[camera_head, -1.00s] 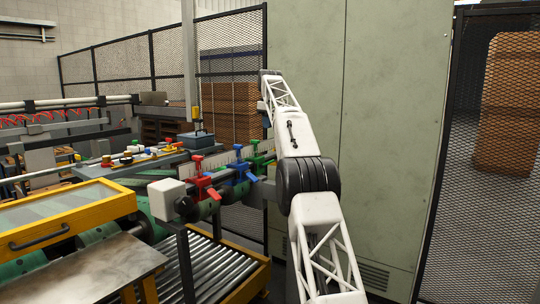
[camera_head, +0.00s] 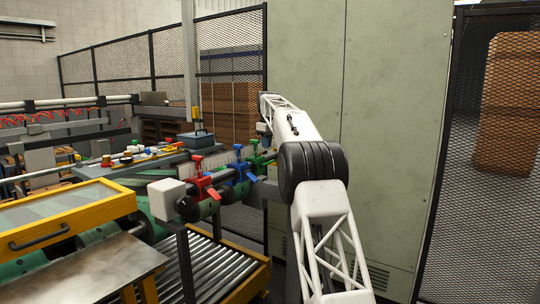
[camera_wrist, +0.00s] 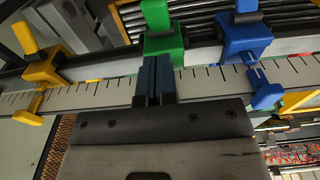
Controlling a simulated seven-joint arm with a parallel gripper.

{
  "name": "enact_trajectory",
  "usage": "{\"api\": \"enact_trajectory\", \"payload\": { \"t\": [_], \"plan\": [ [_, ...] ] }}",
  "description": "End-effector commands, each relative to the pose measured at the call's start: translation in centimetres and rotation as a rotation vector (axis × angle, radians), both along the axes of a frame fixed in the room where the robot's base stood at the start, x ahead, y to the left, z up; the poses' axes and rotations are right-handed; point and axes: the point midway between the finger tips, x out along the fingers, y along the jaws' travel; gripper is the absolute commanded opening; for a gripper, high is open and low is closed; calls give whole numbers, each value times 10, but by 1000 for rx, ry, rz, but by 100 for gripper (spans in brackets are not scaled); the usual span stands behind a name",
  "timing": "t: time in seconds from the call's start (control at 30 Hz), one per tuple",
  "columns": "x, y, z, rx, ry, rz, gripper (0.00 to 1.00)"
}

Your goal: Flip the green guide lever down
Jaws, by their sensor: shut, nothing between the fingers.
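The green guide (camera_wrist: 165,46) sits on the white ruled bar at the top middle of the wrist view, with a green tab rising from its block. In the head view, the green guide (camera_head: 257,160) is on the rail just left of my arm. My gripper (camera_wrist: 156,62) is shut and empty. Its dark blue fingertips are directly in front of the green guide's lower part and overlap it in the picture. I cannot tell whether they touch. The fingers hide whatever part of the guide lies behind them. In the head view my fingers cannot be made out.
The blue guide (camera_wrist: 245,42) is close on the right and the yellow guide (camera_wrist: 42,72) on the left in the wrist view. The red guide (camera_head: 203,188) is on the rail nearer the head camera. A tall grey-green cabinet (camera_head: 390,130) stands right behind my arm.

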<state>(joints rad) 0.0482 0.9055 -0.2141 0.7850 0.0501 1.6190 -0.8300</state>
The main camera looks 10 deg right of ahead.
Motion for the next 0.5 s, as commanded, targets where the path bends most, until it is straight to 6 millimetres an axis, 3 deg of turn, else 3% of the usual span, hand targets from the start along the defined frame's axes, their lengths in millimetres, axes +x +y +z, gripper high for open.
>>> {"api": "enact_trajectory", "payload": {
  "t": [0.07, 0.5],
  "plan": [
    [0, 1, -13, 0, 3, 0, 0],
    [-13, -13, -42, 0, 0, -1, 0]
  ]
}}
